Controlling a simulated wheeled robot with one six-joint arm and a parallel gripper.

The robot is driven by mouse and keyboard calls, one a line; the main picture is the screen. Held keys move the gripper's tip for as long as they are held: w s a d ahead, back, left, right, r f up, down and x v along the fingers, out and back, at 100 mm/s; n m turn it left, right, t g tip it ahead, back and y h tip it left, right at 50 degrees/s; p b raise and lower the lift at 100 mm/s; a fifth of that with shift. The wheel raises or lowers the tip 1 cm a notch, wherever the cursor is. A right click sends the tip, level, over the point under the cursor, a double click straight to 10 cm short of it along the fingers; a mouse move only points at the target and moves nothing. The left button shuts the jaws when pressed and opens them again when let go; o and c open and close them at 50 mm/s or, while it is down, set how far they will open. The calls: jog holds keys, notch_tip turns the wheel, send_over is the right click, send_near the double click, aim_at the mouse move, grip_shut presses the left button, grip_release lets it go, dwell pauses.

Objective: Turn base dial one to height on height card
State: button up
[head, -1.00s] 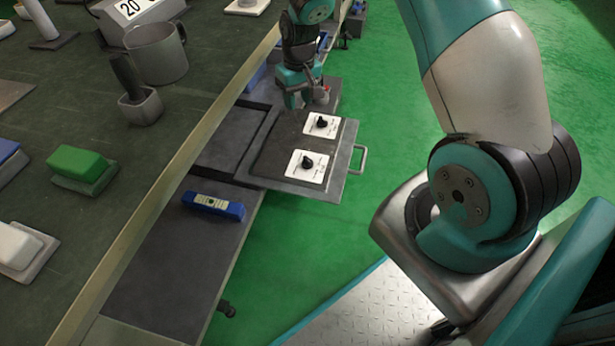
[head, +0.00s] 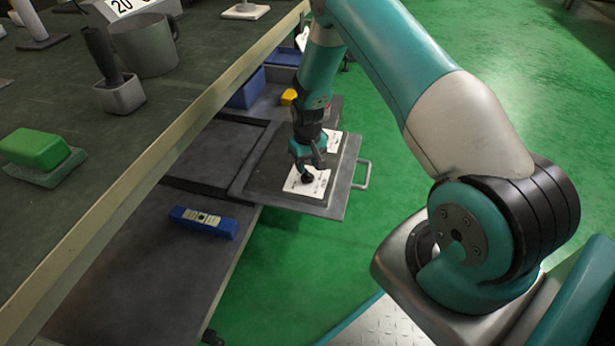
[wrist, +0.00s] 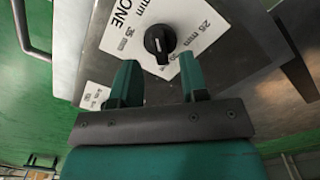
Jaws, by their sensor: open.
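Base dial one is a black knob (wrist: 160,40) on a white plate marked ONE, with 25 mm and 35 mm and a partly hidden mark between them. In the head view the knob (head: 307,177) sits on the nearer white plate (head: 318,187) on the pulled-out grey drawer panel. My gripper (wrist: 160,80) is open, its two green fingers apart and just short of the knob in the wrist view. In the head view my gripper (head: 308,160) is just above the knob. A card reading 20 (head: 124,6) is cut off at the top edge; its unit is not visible.
A second white plate (head: 331,141) lies behind my gripper, its dial hidden. The drawer handle (head: 365,175) sticks out at right. A blue level-like tool (head: 203,221) lies on the lower shelf. The workbench edge (head: 160,145) runs along the left. Green floor is clear at right.

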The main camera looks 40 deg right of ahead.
aim_at(308, 172)
jog(key=shift+f+b, duration=0.45)
jog(key=shift+f, duration=1.1)
jog(key=shift+c, duration=0.2)
grip_shut()
jog(key=shift+r+m+p, duration=0.1)
jog(key=shift+m+p, duration=0.2)
jog(key=shift+p, duration=0.05)
